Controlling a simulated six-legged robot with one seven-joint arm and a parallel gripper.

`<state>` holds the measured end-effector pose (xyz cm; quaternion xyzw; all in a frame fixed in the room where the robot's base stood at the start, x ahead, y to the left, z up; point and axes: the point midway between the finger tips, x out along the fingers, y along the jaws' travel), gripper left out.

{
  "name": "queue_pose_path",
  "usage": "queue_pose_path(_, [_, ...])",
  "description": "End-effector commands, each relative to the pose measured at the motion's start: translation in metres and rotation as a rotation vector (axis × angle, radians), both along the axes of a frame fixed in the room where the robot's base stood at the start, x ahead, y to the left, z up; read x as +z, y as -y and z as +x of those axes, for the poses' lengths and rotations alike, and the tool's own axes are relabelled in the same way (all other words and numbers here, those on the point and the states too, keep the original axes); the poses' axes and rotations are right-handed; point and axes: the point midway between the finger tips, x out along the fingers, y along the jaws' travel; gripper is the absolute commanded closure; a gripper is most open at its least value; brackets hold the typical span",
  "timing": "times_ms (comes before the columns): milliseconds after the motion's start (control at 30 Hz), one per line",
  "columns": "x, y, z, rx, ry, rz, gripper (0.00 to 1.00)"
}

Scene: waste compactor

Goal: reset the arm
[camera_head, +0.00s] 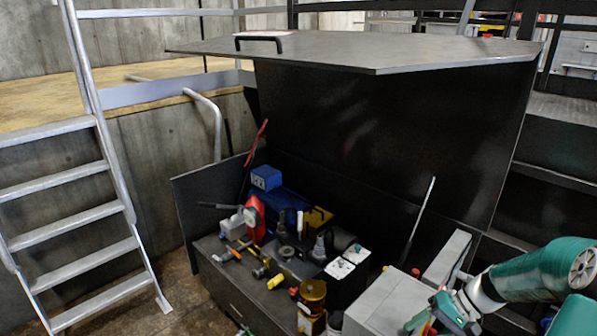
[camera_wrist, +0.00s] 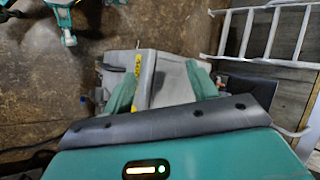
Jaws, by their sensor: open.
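My teal arm reaches in from the lower right of the head view, beside the open compactor box. My gripper (camera_head: 447,312) is low at the right, partly cut off by the bottom edge. In the wrist view my gripper (camera_wrist: 160,82) shows two teal fingers spread apart. They are open and I see nothing held. A grey surface with a yellow marking (camera_wrist: 138,70) shows between and beyond the fingers; I cannot tell whether they touch it.
The compactor's black lid (camera_head: 400,130) stands raised. Its bench holds tools, a blue box (camera_head: 266,178), an amber jar (camera_head: 312,296) and a grey box (camera_head: 380,305). A metal ladder (camera_head: 75,180) stands at the left and also shows in the wrist view (camera_wrist: 270,30). Open floor lies between.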

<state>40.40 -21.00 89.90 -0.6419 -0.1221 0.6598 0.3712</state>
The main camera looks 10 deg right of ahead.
Motion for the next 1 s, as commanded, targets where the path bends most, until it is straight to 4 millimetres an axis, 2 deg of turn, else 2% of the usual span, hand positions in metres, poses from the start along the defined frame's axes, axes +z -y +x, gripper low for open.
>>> queue_pose_path(100, [0.029,-0.029,0.000,0.066,-0.025,-0.134,0.42])
queue_pose_path(467, [0.109,-0.107,-0.021,0.174,0.020,-0.490,0.42])
queue_pose_path(800, [0.173,-0.170,-0.065,0.199,0.220,-0.721,0.42])
queue_pose_path(1000, [0.199,-0.197,-0.096,0.194,0.380,-0.783,0.42])
